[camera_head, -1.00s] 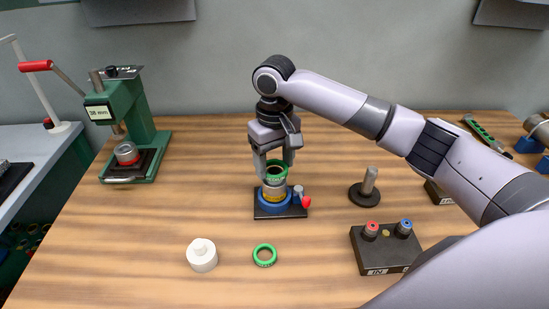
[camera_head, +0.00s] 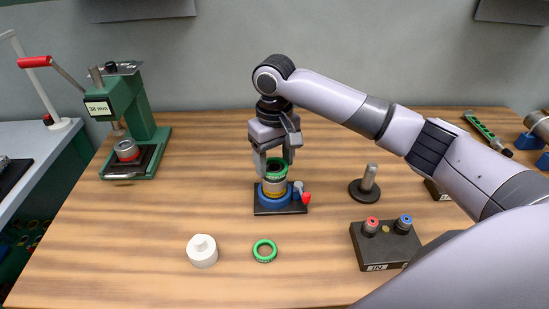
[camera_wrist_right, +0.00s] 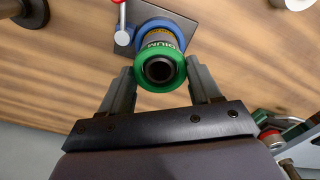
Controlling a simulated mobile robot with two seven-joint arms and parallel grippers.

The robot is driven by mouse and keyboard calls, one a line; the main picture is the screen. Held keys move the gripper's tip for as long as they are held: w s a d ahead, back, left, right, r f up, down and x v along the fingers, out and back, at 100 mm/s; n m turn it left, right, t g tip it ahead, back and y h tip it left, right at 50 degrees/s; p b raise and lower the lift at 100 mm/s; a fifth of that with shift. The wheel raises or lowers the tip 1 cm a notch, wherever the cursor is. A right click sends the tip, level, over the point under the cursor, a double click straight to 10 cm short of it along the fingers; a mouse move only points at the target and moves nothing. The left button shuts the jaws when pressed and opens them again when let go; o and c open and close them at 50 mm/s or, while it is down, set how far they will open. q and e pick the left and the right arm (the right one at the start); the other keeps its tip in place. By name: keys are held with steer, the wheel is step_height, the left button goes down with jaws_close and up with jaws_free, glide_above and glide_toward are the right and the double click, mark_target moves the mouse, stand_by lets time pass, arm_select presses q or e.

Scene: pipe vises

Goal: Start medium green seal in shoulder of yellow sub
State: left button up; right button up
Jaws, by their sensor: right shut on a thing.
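The medium green seal (camera_head: 276,176) is a ring between the fingers of my right gripper (camera_head: 274,168). It also shows in the right wrist view (camera_wrist_right: 180,66), with "DIUM" readable on it. My right gripper is shut on the seal from its two sides. The yellow sub (camera_head: 273,191) stands upright in a blue clamp on a black base (camera_head: 278,210), with a silver part above its yellow band. The seal is around or just above the sub's top; I cannot tell how deep it sits. The shoulder is hidden by the seal. My left gripper is not in view.
A dark stand with a post (camera_head: 368,184) and a black "IN" block (camera_head: 385,247) are at right. A green press (camera_head: 143,128) stands at left. Open tabletop lies between.

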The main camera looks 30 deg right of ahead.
steer(key=shift+f, duration=0.55)
steer(key=o, duration=1.1)
step_height(320, 180, up, 7)
steer(key=shift+r, duration=0.1)
